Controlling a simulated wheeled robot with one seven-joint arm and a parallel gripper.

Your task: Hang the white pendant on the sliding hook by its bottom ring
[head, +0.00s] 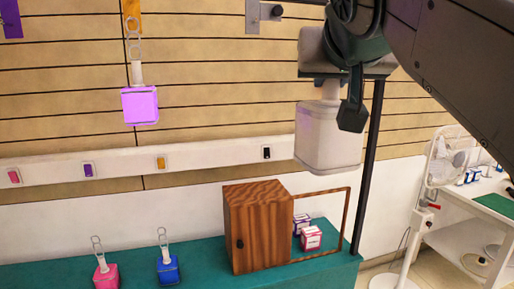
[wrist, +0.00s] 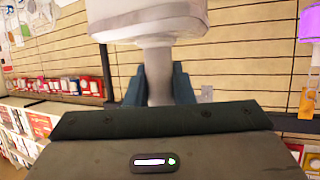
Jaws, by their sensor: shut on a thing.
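The white pendant (head: 328,140) hangs from my gripper in the head view, its block-shaped body down and roughly upright. My gripper (head: 321,82) is shut on its narrow neck. In the wrist view, which appears upside down, two blue fingers (wrist: 158,88) close on the neck of the white pendant (wrist: 150,22). Its rings are hidden by the gripper. A grey plate with a dark peg (head: 264,12) is on the slatted wall, above and left of my gripper and apart from the pendant. I cannot tell whether this is the sliding hook.
A purple pendant (head: 140,104) hangs by rings below an orange plate (head: 132,12). Pink (head: 106,277) and blue (head: 168,270) pendants stand on the green counter (head: 205,257). A wooden box (head: 255,230) and small boxes are beneath my gripper. A dark post (head: 368,165) stands just right.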

